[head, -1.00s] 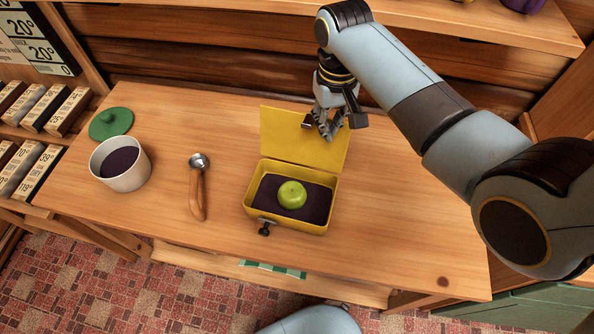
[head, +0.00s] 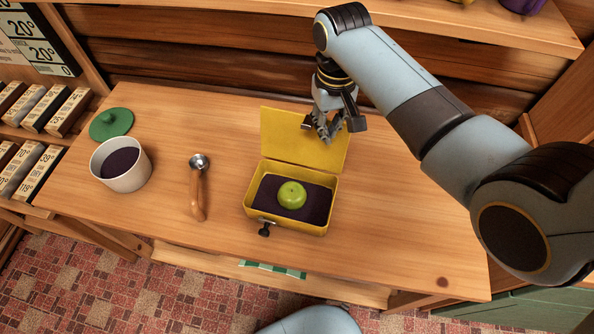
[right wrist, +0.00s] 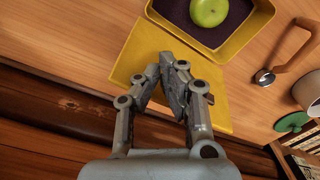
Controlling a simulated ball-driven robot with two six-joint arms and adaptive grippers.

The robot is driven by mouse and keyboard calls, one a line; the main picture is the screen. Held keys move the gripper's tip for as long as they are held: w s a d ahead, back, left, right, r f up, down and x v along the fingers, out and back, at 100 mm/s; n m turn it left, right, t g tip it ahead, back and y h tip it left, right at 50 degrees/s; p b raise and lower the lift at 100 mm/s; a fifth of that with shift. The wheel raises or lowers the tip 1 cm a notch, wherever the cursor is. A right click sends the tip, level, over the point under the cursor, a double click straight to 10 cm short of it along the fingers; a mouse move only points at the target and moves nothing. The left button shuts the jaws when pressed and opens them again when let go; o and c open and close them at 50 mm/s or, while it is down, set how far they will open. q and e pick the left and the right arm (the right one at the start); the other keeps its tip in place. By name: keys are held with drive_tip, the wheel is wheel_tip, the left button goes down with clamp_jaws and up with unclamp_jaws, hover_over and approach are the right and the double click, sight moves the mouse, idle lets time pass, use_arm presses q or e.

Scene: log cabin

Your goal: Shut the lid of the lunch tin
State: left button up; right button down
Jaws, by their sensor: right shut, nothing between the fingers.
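The yellow lunch tin (head: 321,221) stands on the bench with a green apple (head: 292,195) on its dark inside. Its yellow lid (head: 284,137) is open and leans back from the tin's far edge. In the right wrist view the lid (right wrist: 133,58) spreads behind the fingers and the tin (right wrist: 256,27) is at the top. My right gripper (head: 327,138) is shut and empty, above or behind the lid's far right part; contact cannot be told. It also shows in the right wrist view (right wrist: 168,65). My left gripper is not in view.
A scoop with a wooden handle (head: 197,196) lies left of the tin. A white pot (head: 126,180) and its green lid (head: 110,124) are farther left. A log wall and a shelf (head: 440,22) are behind the bench. The bench right of the tin is clear.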

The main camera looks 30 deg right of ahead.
drive_tip(key=shift+s+a+p, duration=0.5)
drive_tip(key=shift+s+a, duration=1.95)
drive_tip(key=shift+a, duration=0.8)
wheel_tip(320, 180, up, 6)
drive_tip(key=shift+d, duration=0.1)
